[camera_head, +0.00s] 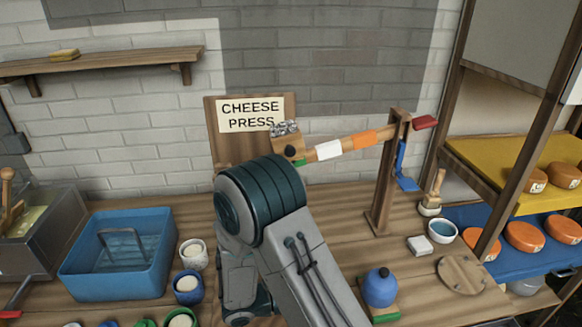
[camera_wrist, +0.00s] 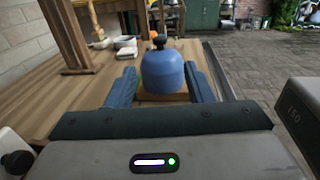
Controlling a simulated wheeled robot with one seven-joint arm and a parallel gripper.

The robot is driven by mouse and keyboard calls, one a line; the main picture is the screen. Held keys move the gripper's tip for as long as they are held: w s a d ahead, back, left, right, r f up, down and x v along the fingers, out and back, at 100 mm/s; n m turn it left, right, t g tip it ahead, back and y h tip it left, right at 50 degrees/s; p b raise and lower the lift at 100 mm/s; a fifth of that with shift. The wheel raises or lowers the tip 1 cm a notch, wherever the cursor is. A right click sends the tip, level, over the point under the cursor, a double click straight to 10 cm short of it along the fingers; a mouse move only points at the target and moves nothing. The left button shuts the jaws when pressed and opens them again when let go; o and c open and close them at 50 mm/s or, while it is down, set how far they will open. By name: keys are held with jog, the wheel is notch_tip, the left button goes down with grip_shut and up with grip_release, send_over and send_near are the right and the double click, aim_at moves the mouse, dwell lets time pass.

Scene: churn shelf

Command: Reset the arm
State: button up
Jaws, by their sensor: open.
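My gripper (camera_wrist: 160,70) is open in the wrist view, with one dark blue finger at each side of a blue rounded weight (camera_wrist: 163,72) with a black knob. Gaps show between the fingers and the weight, and I see nothing held. In the head view the weight (camera_head: 380,289) stands upright on a small wood and green base (camera_head: 385,317) near the front of the bench. My arm (camera_head: 268,215) rises in the middle of the head view, folded before the cheese press sign (camera_head: 251,114). My gripper cannot be made out there.
The press lever (camera_head: 345,146) runs behind my arm to a wooden post (camera_head: 384,190). A blue tub (camera_head: 118,268) and small pots stand left. A brush (camera_head: 432,194), bowl (camera_head: 442,231) and round board (camera_head: 462,274) stand right, beside a rack of orange cheeses (camera_head: 525,236).

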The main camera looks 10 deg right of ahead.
jog(key=s+d+r+m+g+y, duration=0.5)
jog(key=s+r+m+g+y, duration=0.15)
jog(key=s+m+y, duration=0.35)
jog(key=a+r+m+t+y, duration=0.3)
jog(key=r+m+t+y, duration=0.3)
jog(key=m, duration=0.3)
jog(key=shift+s+r+m+t+y, duration=0.3)
jog(key=shift+s+t+y, duration=0.05)
jog(key=shift+y, duration=0.55)
jog(key=shift+a, duration=0.1)
